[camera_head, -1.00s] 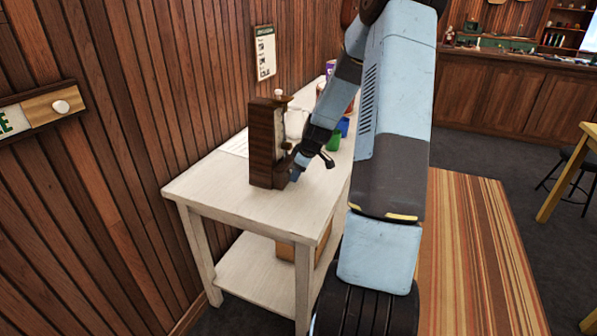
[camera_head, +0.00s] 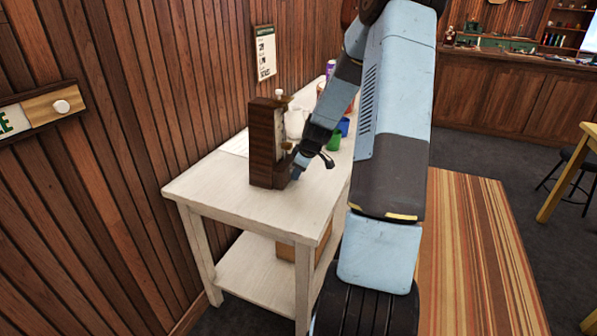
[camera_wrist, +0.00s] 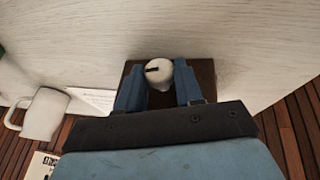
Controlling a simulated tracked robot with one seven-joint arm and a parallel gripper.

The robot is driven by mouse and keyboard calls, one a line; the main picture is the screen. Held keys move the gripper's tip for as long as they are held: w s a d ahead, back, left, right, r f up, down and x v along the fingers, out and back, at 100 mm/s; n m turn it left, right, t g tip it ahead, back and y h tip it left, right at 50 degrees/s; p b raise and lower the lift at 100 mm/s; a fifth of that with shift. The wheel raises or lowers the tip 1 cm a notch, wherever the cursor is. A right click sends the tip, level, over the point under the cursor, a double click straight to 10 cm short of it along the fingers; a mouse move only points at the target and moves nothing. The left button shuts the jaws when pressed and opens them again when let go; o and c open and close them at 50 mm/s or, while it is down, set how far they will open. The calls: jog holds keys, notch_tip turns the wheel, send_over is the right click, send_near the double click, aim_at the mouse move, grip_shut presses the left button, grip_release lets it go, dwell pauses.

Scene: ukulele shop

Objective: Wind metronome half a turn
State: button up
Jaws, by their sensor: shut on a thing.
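The metronome (camera_head: 263,145) is a dark brown, upright wooden box on the near part of the white table. Its paler front faces right in the head view. My gripper (camera_head: 294,170) is low against that front. In the wrist view, my two blue fingers (camera_wrist: 158,88) stand on either side of a round cream knob (camera_wrist: 158,70) with a short black mark, and they are shut on it. The dark brown metronome body (camera_wrist: 206,74) shows around the fingers. The head view does not show the gripped knob clearly.
The white table (camera_head: 215,190) stands along the plank wall, its near end clear. A white mug (camera_wrist: 42,113) and paper lie near the metronome. A green cup (camera_head: 333,141) and blue cup (camera_head: 343,127) stand farther back. A striped rug (camera_head: 465,250) lies right.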

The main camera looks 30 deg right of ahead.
jog(key=g+y, duration=0.1)
jog(key=y, duration=0.1)
jog(key=m+g+y, duration=0.1)
jog(key=shift+w+d+g+y, duration=0.25)
jog(key=shift+d+g+y, duration=0.05)
jog(key=shift+d, duration=0.05)
jog(key=y, duration=0.1)
jog(key=g+y, duration=0.2)
jog(key=shift+w+d+f+m, duration=0.2)
jog(key=shift+d+m, duration=0.05)
jog(key=shift+m, duration=0.15)
jog(key=g+y, duration=0.1)
jog(key=m+g+y, duration=0.1)
jog(key=y, duration=0.1)
jog(key=g+y, duration=0.1)
jog(key=shift+w+d+f+y, duration=0.15)
jog(key=shift+d+f+y, duration=0.05)
jog(key=shift+f+y, duration=0.15)
jog(key=shift+d+f+m+g+y, duration=0.15)
jog(key=shift+m+g+y, duration=0.2)
jog(key=shift+y, duration=0.45)
jog(key=shift+a+f+m+g+y, duration=0.1)
jog(key=shift+m+g+y, duration=0.25)
jog(key=shift+y, duration=0.4)
jog(key=o, duration=1)
